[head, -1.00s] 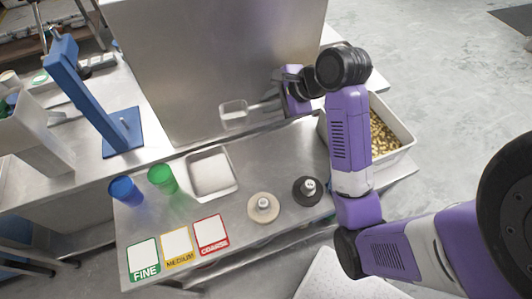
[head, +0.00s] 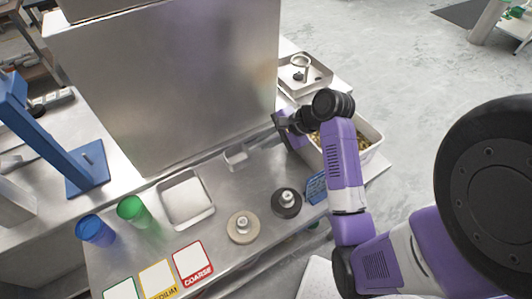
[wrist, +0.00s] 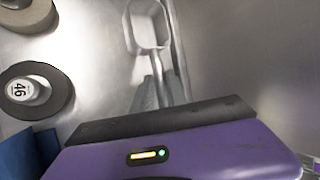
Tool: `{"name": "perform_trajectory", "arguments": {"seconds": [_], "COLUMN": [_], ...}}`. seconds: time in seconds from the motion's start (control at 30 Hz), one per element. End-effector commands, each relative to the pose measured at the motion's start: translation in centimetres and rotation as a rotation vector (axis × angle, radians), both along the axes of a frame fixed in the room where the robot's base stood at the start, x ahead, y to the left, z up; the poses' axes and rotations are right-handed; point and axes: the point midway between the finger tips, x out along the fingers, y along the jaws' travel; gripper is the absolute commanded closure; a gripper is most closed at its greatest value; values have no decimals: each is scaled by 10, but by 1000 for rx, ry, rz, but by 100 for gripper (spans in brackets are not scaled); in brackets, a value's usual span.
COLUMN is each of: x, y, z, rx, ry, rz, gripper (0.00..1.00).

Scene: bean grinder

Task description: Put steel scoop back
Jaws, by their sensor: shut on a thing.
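The steel scoop (head: 236,156) has a small square bowl and a long handle. My gripper (head: 282,124) is shut on its handle, to the right of the bowl. The scoop is near the lower edge of the large steel box; I cannot tell whether it touches the counter. In the wrist view the scoop bowl (wrist: 148,28) looks empty, and its handle runs down to my gripper (wrist: 158,98), which hides the handle's end.
The bean bin (head: 372,150) stands right of my gripper. An empty steel tray (head: 186,200) lies left, beside green (head: 132,209) and blue (head: 94,230) cups. Pale (head: 243,228) and dark (head: 286,203) round weights stand in front. The large steel box (head: 185,85) rises behind. A back tray (head: 318,76) holds a ring-shaped thing.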

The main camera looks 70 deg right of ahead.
Motion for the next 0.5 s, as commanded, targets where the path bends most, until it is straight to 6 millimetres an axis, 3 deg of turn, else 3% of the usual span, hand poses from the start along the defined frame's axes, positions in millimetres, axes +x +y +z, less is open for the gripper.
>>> {"name": "perform_trajectory", "arguments": {"seconds": [0.5], "x": [0], "y": [0], "z": [-55], "rx": [0], "ry": [-1], "rz": [-1], "gripper": [100]}}
